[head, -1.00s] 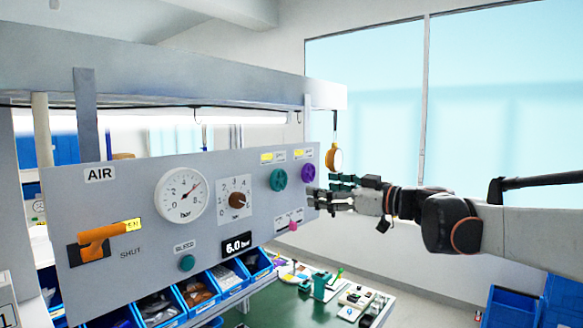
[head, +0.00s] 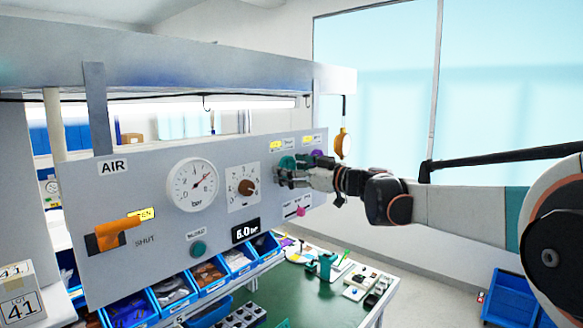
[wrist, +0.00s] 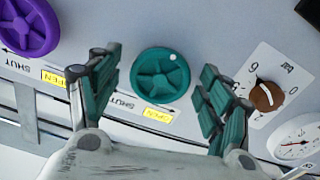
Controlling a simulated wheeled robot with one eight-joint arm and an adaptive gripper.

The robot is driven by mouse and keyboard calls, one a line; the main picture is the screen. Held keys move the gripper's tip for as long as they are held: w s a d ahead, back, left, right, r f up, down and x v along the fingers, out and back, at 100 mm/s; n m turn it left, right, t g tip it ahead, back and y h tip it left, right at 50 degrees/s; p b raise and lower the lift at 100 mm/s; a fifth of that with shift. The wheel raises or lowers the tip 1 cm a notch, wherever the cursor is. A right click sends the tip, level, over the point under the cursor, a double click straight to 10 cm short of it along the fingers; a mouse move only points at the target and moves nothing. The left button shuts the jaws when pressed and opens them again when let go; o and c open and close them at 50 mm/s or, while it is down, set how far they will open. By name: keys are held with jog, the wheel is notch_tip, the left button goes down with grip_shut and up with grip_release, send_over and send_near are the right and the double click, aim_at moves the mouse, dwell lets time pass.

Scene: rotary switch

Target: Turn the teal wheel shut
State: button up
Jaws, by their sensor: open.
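The teal wheel (wrist: 160,75) is a round spoked handwheel with a white dot on its rim, on the grey panel (head: 120,190). In the wrist view it lies between the two spread fingers of my gripper (wrist: 158,90), clear of both. In the head view my gripper (head: 290,176) is at the panel and covers part of the teal wheel (head: 287,162). My gripper is open and empty. SHUT and OPEN labels with an arrow line are beside the wheel in the wrist view.
The purple wheel (wrist: 28,28) is beside the teal one. A brown knob (wrist: 266,96) and a gauge (wrist: 298,138) are on the other side. An orange handle (head: 117,231) is at the panel's left. Blue bins (head: 172,292) and a green bench (head: 285,300) lie below.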

jog(key=shift+a, duration=0.1)
jog(key=c, duration=1)
jog(key=shift+c, duration=0.2)
